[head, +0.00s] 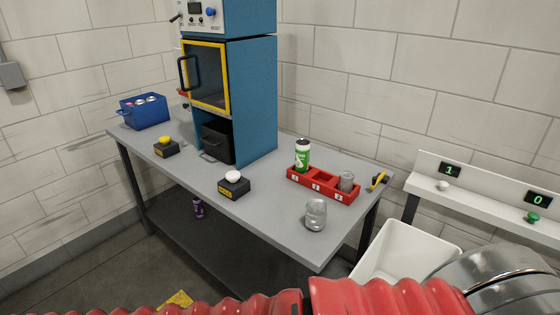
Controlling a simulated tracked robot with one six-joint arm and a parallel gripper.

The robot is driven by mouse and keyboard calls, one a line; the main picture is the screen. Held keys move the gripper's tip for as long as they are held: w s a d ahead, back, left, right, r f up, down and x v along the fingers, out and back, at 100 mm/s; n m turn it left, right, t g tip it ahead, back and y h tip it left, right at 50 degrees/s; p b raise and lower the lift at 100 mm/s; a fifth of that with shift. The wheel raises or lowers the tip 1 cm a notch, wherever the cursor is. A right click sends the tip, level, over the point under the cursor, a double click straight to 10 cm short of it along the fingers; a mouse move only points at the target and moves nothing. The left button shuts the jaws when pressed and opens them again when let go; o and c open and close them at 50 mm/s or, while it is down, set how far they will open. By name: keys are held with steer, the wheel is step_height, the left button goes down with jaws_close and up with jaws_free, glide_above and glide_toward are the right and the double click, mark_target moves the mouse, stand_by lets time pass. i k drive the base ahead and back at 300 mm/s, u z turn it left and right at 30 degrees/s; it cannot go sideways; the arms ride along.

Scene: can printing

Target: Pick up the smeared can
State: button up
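A green and white printed can (302,156) stands upright in the left slot of a red rack (325,192) on the grey table. Another silver can (316,215) stands upright on the table in front of the rack, near the front edge. A dark purple can (198,208) is low down beneath the table. At this size I cannot tell which can is smeared. My gripper is not in view; only my red ribbed arm cover and a metal part show along the bottom.
A blue machine (255,100) with a yellow-framed door stands on the table (270,215). Button boxes with a yellow button (166,147) and a white button (234,185) sit in front. A blue crate (145,112) holds cans. A white bin (405,252) stands right of the table, below a counter shelf (480,200).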

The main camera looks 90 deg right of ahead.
mark_target(302, 145)
steer(key=i, duration=1.25)
steer(key=z, duration=3.25)
steer(key=i, duration=0.6)
steer(key=u, duration=0.05)
